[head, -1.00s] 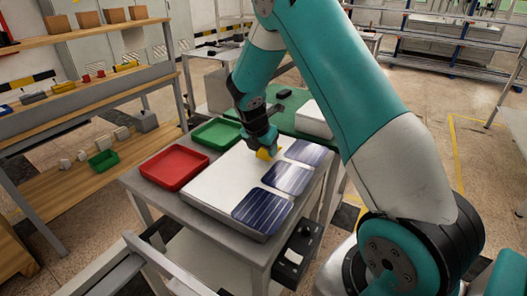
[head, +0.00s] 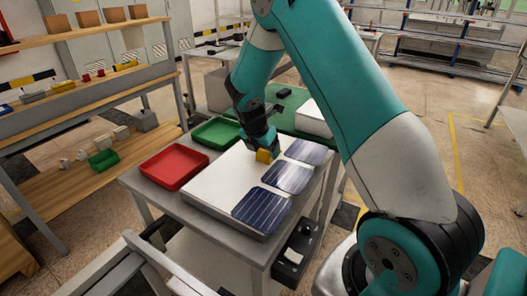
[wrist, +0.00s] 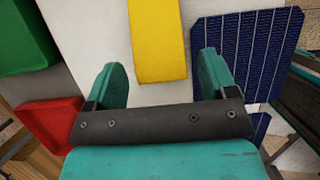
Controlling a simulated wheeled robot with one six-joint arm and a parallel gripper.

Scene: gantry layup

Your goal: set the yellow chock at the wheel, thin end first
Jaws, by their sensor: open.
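The yellow chock (head: 264,156) is at the white board (head: 223,180) on the grey cart, just left of the dark blue panels. In the wrist view the chock (wrist: 158,35) reaches in from the top edge, and its far end is out of frame. My gripper (head: 262,143) is right above the chock in the head view. In the wrist view its two teal fingers stand wide apart, with the chock's near end between and ahead of them and gaps on both sides. Which end of the chock is thin I cannot tell. No wheel is recognisable.
Several dark blue panels (head: 288,177) lie along the board's right side. A red tray (head: 174,168) and a green tray (head: 215,133) sit on the cart to the left. A black box (head: 298,245) is at the cart's front right. The board's left part is bare.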

